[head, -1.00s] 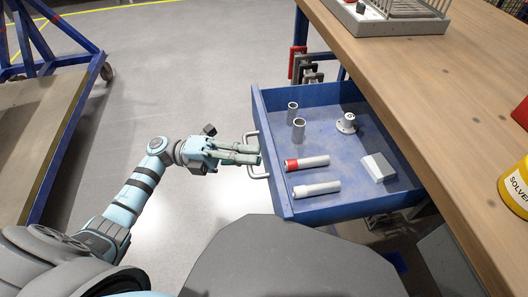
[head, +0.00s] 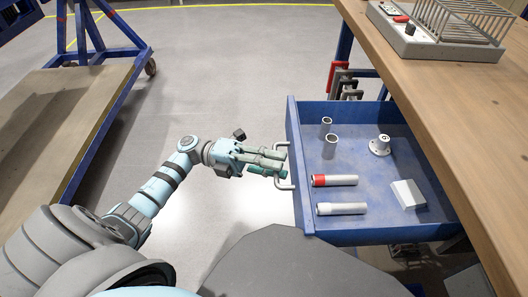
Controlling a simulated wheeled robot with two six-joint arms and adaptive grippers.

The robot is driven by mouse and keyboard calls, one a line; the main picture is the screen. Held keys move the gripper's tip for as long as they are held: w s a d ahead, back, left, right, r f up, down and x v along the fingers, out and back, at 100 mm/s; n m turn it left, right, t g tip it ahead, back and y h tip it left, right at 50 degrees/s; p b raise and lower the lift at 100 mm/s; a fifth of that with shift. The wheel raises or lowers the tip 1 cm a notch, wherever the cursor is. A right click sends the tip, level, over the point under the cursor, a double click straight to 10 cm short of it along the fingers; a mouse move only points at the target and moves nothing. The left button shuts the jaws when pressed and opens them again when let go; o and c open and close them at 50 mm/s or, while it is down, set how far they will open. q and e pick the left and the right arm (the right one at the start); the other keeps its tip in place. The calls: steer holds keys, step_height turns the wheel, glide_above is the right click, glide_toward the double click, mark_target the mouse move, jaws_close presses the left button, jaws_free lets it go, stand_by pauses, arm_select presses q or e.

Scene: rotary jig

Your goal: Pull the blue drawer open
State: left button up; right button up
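The blue drawer (head: 300,200) is pulled well out from under the wooden workbench, and its inside is in plain view. A pale bracket handle (head: 284,186) stands out from its front, on the left. My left gripper (head: 278,160) reaches in from the left with its fingers at the middle of this handle. The fingers look closed around the bar, though their tips partly hide the grip. My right gripper is out of view.
The workbench (head: 440,90) overhangs at right. A blue-framed cart (head: 85,130) stands left; the floor between is clear.

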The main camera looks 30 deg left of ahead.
arm_select(q)
steer(key=v, duration=1.1)
steer(key=shift+a, duration=0.25)
